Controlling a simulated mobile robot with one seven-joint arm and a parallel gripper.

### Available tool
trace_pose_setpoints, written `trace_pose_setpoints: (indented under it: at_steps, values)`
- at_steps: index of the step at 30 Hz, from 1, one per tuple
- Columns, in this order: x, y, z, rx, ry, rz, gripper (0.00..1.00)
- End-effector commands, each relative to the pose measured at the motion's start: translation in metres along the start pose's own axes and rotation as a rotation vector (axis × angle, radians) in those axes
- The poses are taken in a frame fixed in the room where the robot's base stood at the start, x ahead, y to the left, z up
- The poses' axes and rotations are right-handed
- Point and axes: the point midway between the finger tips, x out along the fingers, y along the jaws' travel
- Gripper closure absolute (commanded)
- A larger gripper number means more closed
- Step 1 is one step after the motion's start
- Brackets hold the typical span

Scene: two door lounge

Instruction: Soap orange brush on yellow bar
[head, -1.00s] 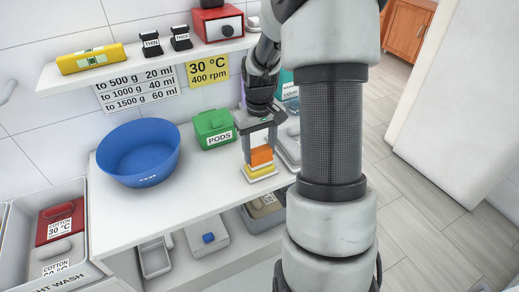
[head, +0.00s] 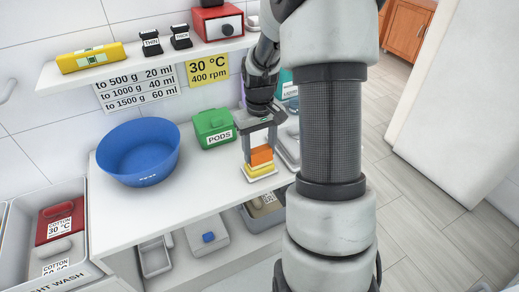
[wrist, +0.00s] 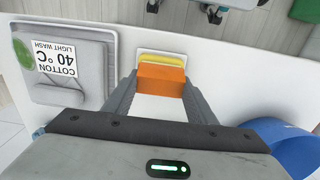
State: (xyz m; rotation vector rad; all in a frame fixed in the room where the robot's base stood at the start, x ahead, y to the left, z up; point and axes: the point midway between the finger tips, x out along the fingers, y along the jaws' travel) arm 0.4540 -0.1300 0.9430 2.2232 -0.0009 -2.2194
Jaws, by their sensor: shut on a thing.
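The orange brush (head: 261,155) is upright between the fingers of my gripper (head: 259,145), which is shut on it. In the wrist view the orange brush (wrist: 161,80) shows between the two fingers of my gripper (wrist: 160,92). The yellow bar (head: 260,171) lies on a white dish on the counter, directly below the brush. In the wrist view a strip of the yellow bar (wrist: 162,58) shows beyond the brush. The brush's lower end appears at the bar's top, but I cannot tell how firmly they touch.
A green PODS box (head: 214,128) and a blue basin (head: 140,152) stand left on the white counter (head: 205,185). A shelf (head: 150,66) hangs above.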

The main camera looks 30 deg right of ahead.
Motion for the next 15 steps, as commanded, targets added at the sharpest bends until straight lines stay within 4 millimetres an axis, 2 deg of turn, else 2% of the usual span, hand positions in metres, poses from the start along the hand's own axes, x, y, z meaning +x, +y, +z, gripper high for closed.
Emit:
trace_pose_setpoints:
  at_steps: [8, 15]
  values:
    - [-0.001, 0.000, 0.001, 0.000, -0.003, -0.001, 0.67]
    - [-0.020, 0.000, 0.000, 0.000, -0.001, 0.000, 0.67]
